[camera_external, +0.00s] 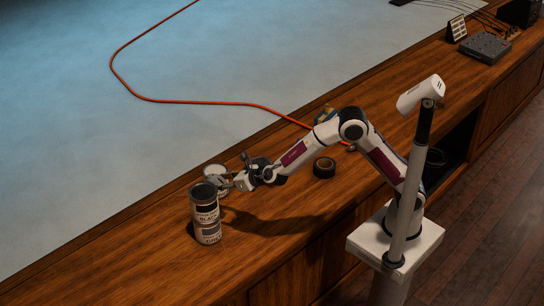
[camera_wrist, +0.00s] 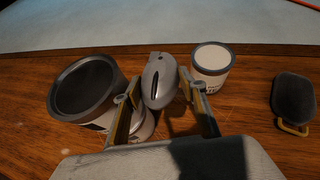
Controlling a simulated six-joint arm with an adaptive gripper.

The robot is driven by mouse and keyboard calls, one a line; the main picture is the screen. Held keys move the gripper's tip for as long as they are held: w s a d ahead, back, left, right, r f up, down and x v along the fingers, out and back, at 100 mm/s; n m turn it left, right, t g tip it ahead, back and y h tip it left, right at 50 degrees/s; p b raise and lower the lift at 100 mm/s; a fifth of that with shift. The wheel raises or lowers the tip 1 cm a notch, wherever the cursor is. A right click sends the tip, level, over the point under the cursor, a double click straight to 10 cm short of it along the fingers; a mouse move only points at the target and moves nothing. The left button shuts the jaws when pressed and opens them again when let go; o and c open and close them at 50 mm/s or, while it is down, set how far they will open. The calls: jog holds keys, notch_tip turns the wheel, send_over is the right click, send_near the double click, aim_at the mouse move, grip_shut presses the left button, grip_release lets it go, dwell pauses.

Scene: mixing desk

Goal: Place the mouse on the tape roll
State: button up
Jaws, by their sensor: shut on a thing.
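The mouse (camera_wrist: 160,82) is a pale grey, rounded shape with a dark slot, held between the two fingers of my gripper (camera_wrist: 154,90) in the wrist view. My gripper (camera_external: 229,182) is shut on it, at the left end of my outstretched arm in the external view, beside the cans. The mouse is too small to make out clearly there. The tape roll (camera_external: 324,167) is a black ring lying flat on the wooden desk, below my forearm and well to the right of my gripper. I do not see it in the wrist view.
A tall labelled can (camera_external: 206,214) stands just left of my gripper; its dark top (camera_wrist: 84,88) shows in the wrist view. A white can (camera_external: 214,174) stands behind. A dark object with a yellow loop (camera_wrist: 293,98) lies right. An orange cable (camera_external: 190,102) crosses behind.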

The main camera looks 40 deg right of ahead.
send_over(225, 222)
notch_tip(225, 222, down, 15)
jog(key=shift+w+d+r, duration=0.1)
dwell(0.4)
jog(key=shift+f, duration=2.15)
jog(key=shift+c, duration=0.2)
jog(key=o, duration=0.9)
jog(key=shift+f, duration=0.15)
jog(key=shift+o, duration=0.4)
jog(key=shift+r, duration=0.2)
jog(key=shift+s+d+r, duration=0.1)
jog(key=shift+s+r, duration=0.1)
jog(key=shift+s, duration=0.2)
jog(key=shift+v, duration=5.55)
